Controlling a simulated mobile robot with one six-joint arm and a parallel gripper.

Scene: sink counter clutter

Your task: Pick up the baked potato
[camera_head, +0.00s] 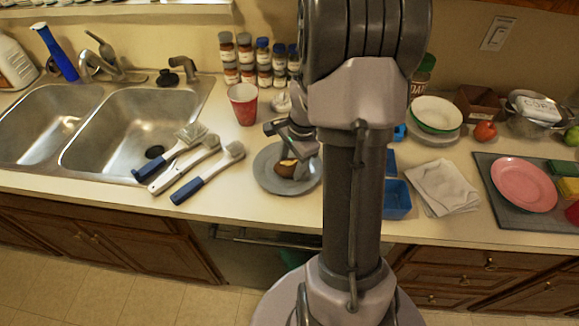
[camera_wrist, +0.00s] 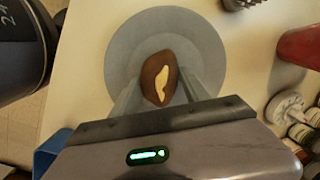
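The baked potato (camera_wrist: 159,78) is brown with a pale yellow split along its top. It rests on a round grey plate (camera_wrist: 205,47) on the counter. In the head view the potato (camera_head: 286,168) shows on the plate (camera_head: 270,182), partly hidden by my gripper (camera_head: 293,158). In the wrist view my gripper (camera_wrist: 160,92) reaches down over the plate with one finger on each side of the potato. The fingers are apart; a slight gap seems to show beside the potato, and I cannot tell whether either finger touches it.
A red cup (camera_head: 243,104) stands behind the plate, with spice jars (camera_head: 245,58) farther back. Several brushes (camera_head: 207,172) lie left of the plate beside the sink (camera_head: 130,125). A blue container (camera_head: 397,199) and a folded cloth (camera_head: 441,187) are to the right.

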